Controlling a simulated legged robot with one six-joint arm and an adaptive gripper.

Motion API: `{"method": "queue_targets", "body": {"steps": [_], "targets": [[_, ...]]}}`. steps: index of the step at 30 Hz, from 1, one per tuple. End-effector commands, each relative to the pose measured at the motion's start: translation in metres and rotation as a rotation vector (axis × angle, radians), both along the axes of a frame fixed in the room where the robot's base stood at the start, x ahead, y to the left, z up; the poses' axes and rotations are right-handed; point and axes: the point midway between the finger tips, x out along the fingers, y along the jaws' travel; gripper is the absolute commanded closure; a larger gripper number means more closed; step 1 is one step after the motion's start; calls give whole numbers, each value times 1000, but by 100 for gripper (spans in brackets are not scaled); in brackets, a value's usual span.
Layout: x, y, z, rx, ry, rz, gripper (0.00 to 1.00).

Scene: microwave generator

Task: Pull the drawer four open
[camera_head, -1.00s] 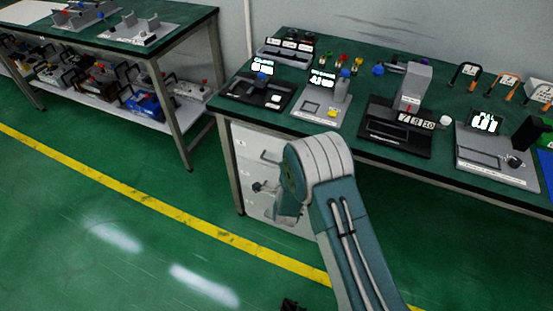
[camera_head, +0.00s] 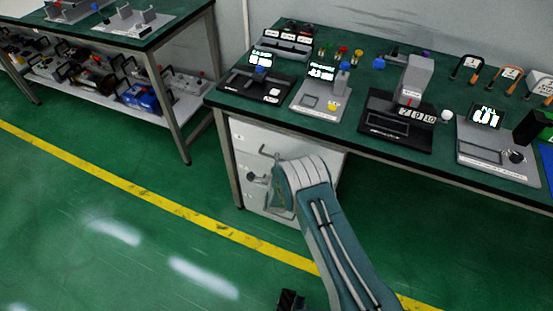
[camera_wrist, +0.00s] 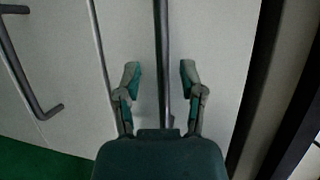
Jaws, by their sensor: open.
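The white drawer cabinet (camera_head: 245,150) stands under the workbench, its front partly hidden by my arm. It has several drawers with dark bar handles; an upper handle (camera_head: 268,152) shows left of my arm. In the wrist view, a dark bar handle (camera_wrist: 162,50) runs between the two fingers of my gripper (camera_wrist: 160,80). The fingers are open, one on each side of the bar, with gaps on both sides. Depth along the bar is hard to judge. No number is readable on this drawer face. A neighbouring handle (camera_wrist: 20,70) shows at the left.
The green workbench top (camera_head: 350,140) overhangs the cabinet and carries several devices. A bench leg (camera_head: 228,165) stands close to the cabinet's left side. In the wrist view, a dark edge (camera_wrist: 255,90) lies to the right. The green floor (camera_head: 110,180) at left is open.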

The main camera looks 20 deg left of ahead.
Motion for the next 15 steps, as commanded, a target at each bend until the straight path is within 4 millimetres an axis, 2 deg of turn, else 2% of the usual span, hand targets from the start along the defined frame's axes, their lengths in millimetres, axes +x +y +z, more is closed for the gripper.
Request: {"method": "queue_targets", "body": {"steps": [6, 14, 15], "targets": [[14, 4, -2, 1, -1, 0, 49], [15, 4, -3, -1, 0, 0, 49], [15, 5, -3, -1, 0, 0, 58]]}}
